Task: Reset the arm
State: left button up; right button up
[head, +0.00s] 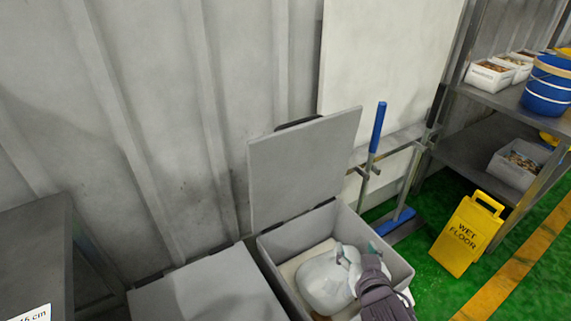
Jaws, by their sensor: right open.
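My right gripper (358,254) is at the lower middle of the head view, over the right part of an open grey bin. Its dark body reaches in from the bottom edge. Its fingers are apart, with small teal parts near the tips, and I see nothing held between them. A pale, rounded white thing (322,284) shows right beside the fingers, inside the bin's outline; I cannot tell whether they touch. My left gripper is not in view.
The grey bin (399,266) has its lid (302,172) raised. A closed grey lid (215,290) lies to its left. A blue-handled broom (377,128), a yellow wet-floor sign (467,235) and a metal shelf (478,148) stand to the right. Green floor between them is partly clear.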

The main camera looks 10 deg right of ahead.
jog(key=s+a+f+n+g+y, duration=0.1)
jog(key=s+a+f+n+g, duration=0.25)
jog(key=s, duration=0.65)
jog(key=s+a+f+n+g+y, duration=0.15)
jog(key=s+f+g, duration=0.25)
jog(key=s+g, duration=0.45)
notch_tip(320, 180, down, 23)
jog(key=s+p, duration=0.3)
jog(key=s+d+f+p, duration=0.2)
jog(key=s+d+f, duration=0.1)
jog(key=s+f, duration=1)
jog(key=s, duration=0.3)
jog(key=shift+f+p, duration=0.25)
jog(key=shift+p, duration=0.05)
